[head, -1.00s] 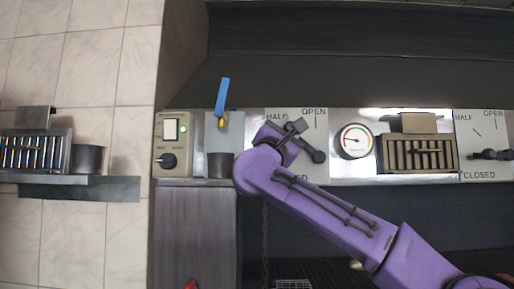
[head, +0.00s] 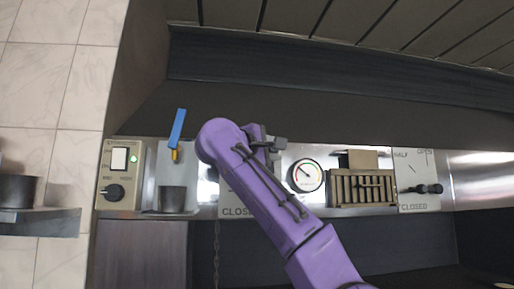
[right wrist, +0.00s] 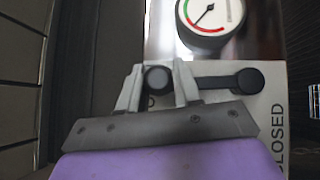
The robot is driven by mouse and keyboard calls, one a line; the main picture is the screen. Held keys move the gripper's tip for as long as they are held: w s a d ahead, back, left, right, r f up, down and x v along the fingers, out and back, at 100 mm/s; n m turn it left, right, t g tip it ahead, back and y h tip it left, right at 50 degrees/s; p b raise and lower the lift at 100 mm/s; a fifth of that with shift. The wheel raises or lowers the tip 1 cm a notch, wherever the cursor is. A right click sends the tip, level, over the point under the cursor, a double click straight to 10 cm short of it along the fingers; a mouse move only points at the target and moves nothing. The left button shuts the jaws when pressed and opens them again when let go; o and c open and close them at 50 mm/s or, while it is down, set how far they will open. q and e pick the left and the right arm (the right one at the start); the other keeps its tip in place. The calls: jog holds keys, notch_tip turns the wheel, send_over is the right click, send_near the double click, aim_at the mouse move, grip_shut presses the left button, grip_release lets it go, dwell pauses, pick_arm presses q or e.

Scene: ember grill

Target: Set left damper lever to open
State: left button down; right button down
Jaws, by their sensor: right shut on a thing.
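The left damper lever (right wrist: 215,82) is black, with a round pivot on its white plate (right wrist: 264,115). In the right wrist view it runs straight from the pivot to its knob (right wrist: 157,79), along the plate's up direction, with the knob beside a letter that looks like the O of OPEN. My right gripper (right wrist: 157,82) is shut on the knob, one finger on either side. In the head view the gripper (head: 278,145) is at the plate's upper part, and my purple arm hides most of the lever and plate. My left gripper is not in view.
The gauge (head: 307,175) sits just right of the plate, then a slatted tan box (head: 362,188). The right damper lever (head: 427,189) is on its own plate. A dark cup (head: 172,199), a blue-handled tool (head: 177,130) and a switch box (head: 119,174) are to the left.

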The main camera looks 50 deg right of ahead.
jog(key=shift+s+d+m, duration=0.2)
jog(key=shift+d+m, duration=0.05)
jog(key=shift+m, duration=0.05)
dwell(0.4)
jog(key=c, duration=0.8)
grip_release()
jog(key=shift+d, duration=0.1)
jog(key=a, duration=0.3)
jog(key=s+a+b, duration=0.1)
jog(key=a, duration=0.3)
jog(key=a+b, duration=0.1)
jog(key=a, duration=0.2)
jog(key=shift+s+a+f, duration=0.15)
jog(key=shift+a+f, duration=0.05)
jog(key=shift+f, duration=0.1)
